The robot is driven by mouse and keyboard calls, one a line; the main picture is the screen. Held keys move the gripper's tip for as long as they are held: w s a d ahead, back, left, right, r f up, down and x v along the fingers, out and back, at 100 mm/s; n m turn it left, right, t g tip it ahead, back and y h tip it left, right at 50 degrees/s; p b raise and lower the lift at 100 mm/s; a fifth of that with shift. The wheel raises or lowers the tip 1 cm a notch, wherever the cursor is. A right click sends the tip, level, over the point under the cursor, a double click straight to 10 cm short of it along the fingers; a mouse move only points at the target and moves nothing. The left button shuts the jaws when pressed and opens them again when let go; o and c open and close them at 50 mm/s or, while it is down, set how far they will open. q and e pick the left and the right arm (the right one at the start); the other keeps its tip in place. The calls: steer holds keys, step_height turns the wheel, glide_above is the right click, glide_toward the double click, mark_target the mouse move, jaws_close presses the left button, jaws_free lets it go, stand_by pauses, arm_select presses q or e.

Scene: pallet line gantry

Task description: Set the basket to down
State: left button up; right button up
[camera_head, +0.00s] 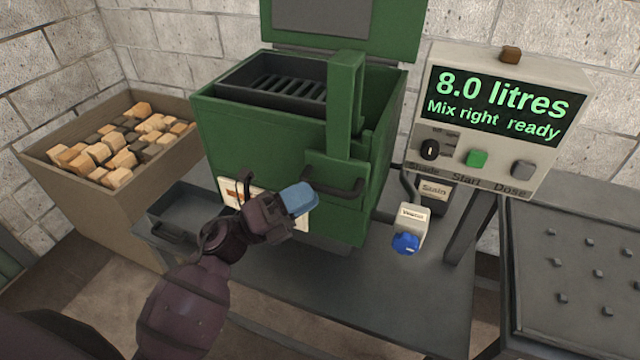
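The basket (240,78) is a dark grey open box with slats inside, in the top of a green machine (240,140); its rim shows above the front wall. A white panel (235,187) with red-orange marks is on the machine's front, mostly covered by my gripper. My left gripper (283,208) is in front of this panel, with a light blue block (298,197) at its fingertips. The fingers are partly hidden, so I cannot tell whether they grip the block. The panel's lettering is hidden. My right gripper is not in view.
A control box (435,125) reads "8.0 litres, Mix right ready". A bin (110,195) of wooden blocks stands left, near a grey tray (190,210). A studded dark table (575,270) is right. The machine's lid (400,35) stands raised.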

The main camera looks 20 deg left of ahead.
mark_target(321, 185)
arm_select(q)
steer(key=shift+x, duration=1.75)
jaws_close()
steer(key=shift+f, duration=0.1)
